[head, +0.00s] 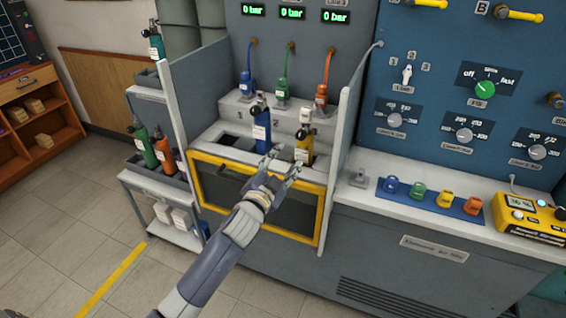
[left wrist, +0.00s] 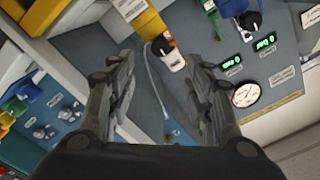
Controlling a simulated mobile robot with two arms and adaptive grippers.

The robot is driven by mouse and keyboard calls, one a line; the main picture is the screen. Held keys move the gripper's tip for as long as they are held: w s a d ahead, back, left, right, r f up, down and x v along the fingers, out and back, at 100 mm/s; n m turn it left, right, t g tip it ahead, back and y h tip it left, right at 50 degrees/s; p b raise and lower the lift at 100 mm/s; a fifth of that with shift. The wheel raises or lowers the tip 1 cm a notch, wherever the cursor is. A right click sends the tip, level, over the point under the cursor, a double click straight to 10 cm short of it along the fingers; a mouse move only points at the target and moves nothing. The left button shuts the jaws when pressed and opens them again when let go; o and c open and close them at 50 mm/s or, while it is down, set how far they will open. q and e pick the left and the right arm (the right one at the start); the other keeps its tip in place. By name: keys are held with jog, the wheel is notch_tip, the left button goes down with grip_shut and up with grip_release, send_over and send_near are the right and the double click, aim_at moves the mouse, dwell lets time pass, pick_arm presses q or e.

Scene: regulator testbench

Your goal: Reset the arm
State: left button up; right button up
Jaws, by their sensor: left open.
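My left arm (head: 225,240) reaches up from the bottom of the head view. Its gripper (head: 281,177) is open and empty, in front of the yellow-framed door (head: 318,215) of the test bay. Just beyond it stand a blue cylinder (head: 262,130) and a yellow cylinder (head: 304,148), upright in the bay. In the left wrist view the open fingers (left wrist: 162,100) frame a grey panel, with the yellow cylinder (left wrist: 148,22) and its white-tagged valve beyond them. My right gripper is in neither view.
Blue, green and orange regulators (head: 282,88) hang behind the cylinders. A blue tray (head: 430,203) with coloured caps and a yellow device (head: 528,218) lie on the right counter. A cart (head: 160,185) with cylinders stands left. Floor at lower left is clear.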

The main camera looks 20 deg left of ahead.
pick_arm(q)
jog(key=shift+s, duration=0.1)
dwell(0.4)
jog(key=s+f+n+g, duration=0.1)
jog(key=s+f+g, duration=0.3)
jog(key=f, duration=0.8)
jog(key=s+a+f+n+g, duration=0.1)
jog(key=s+f, duration=0.5)
jog(key=f, duration=0.7)
jog(key=s+f+n+g, duration=0.1)
jog(key=s+f+g, duration=0.3)
jog(key=f, duration=0.8)
jog(key=s+f+n+g+p, duration=0.1)
jog(key=s+f+g, duration=0.1)
jog(key=s+f, duration=0.75)
jog(key=s+f+g, duration=0.2)
jog(key=s+f, duration=0.5)
jog(key=s, duration=0.5)
jog(key=s+f+n+g, duration=0.1)
jog(key=s+f+g, duration=0.1)
jog(key=s, duration=0.8)
jog(key=s+f+g, duration=0.2)
jog(key=s+f, duration=0.1)
jog(key=s, duration=0.8)
jog(key=shift+s+d+f+n+y, duration=0.3)
jog(key=shift+f+n, duration=0.1)
